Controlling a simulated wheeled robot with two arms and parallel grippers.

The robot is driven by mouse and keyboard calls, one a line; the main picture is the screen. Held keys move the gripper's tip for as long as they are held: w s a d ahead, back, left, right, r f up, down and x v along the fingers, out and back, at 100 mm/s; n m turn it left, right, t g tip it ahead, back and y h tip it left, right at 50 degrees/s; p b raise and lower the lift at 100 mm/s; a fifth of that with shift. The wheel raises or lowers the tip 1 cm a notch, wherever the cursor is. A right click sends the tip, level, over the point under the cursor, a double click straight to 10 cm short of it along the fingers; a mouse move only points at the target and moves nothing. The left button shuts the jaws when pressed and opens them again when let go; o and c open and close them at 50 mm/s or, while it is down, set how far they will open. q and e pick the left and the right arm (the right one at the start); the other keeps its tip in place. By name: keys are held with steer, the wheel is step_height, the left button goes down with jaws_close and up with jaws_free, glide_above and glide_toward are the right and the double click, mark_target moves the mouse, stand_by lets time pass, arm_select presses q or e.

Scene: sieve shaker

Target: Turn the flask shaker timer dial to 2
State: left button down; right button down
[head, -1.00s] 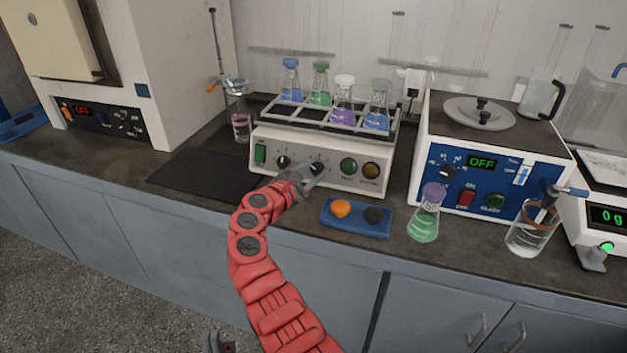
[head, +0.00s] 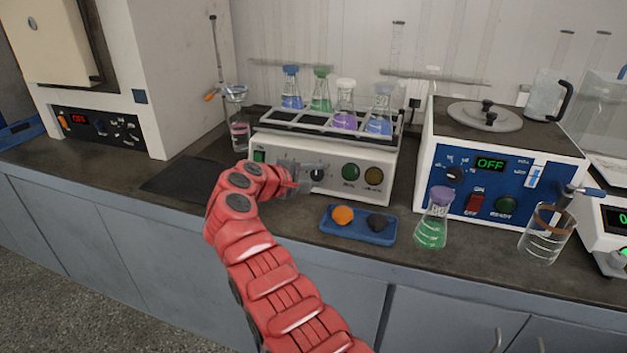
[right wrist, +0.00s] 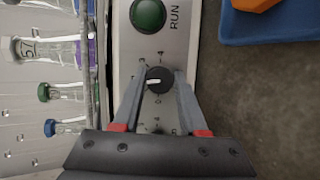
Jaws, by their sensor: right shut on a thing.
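The flask shaker (head: 380,185) is a white box carrying a rack of flasks with coloured liquids. Its timer dial (head: 317,174) is a small black knob on the front panel, left of the green button. My right gripper (head: 306,180) reaches it from the left. In the right wrist view the dial (right wrist: 160,84) sits between the two fingers of the right gripper (right wrist: 161,76), which are shut on it. Its white pointer mark points left in that picture, toward the flasks. My left gripper is not in view.
A blue tray (head: 345,232) with an orange and a dark piece lies in front of the shaker. A purple-stoppered flask (head: 433,222) stands to its right, by the blue-fronted device (head: 520,195). A black mat (head: 185,180) lies left on the bench.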

steer(key=shift+m, duration=0.6)
steer(key=shift+c, duration=2.2)
jaws_free()
steer(key=v, duration=1.7)
steer(key=shift+r+p, duration=0.45)
